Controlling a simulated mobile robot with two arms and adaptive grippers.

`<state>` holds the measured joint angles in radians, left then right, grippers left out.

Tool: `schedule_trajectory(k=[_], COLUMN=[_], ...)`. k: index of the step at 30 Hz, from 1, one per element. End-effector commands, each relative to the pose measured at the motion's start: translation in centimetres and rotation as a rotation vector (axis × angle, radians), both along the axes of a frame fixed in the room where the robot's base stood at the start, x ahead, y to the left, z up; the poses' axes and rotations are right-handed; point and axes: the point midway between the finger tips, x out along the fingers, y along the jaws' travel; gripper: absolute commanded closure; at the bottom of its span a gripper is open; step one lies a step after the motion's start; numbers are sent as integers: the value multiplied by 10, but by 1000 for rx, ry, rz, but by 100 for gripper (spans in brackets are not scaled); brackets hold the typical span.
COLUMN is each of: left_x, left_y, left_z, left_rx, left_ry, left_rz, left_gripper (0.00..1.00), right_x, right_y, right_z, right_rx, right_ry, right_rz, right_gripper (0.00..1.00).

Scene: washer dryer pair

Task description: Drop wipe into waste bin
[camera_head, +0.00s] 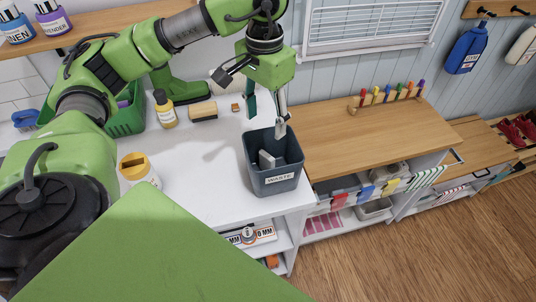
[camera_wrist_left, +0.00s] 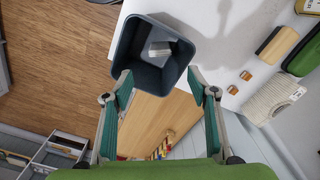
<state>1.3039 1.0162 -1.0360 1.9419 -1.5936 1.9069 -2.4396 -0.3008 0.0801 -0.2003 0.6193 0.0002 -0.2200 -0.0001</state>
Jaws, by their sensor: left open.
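The waste bin (camera_head: 257,176) is a dark grey open-topped tub with a "WASTE" label, standing upright near the right edge of the white counter. A small white piece, seemingly the wipe (camera_head: 266,160), lies inside it; the wipe also shows in the left wrist view (camera_wrist_left: 159,48), within the bin (camera_wrist_left: 134,52). My left gripper (camera_head: 266,116) is above the bin, its fingers pointing down. In the left wrist view, the gripper (camera_wrist_left: 158,86) has its two teal-padded fingers spread wide with nothing between them. My right gripper is not in view.

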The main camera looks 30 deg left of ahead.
Motion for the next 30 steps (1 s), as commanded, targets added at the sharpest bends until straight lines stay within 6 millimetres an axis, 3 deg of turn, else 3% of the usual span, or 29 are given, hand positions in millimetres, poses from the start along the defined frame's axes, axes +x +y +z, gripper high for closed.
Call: schedule_trajectory(k=[4, 10, 30], left_x=[1, 1, 0], left_y=[-1, 0, 0], left_z=[32, 51, 55], left_rx=[-2, 0, -1], left_ry=[-3, 0, 2], left_rz=[-1, 0, 0], left_gripper=[47, 47, 47], right_x=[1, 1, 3], right_y=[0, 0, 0], right_z=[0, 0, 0], right_rx=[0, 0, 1], right_ry=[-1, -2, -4], right_rz=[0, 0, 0], right_gripper=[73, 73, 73])
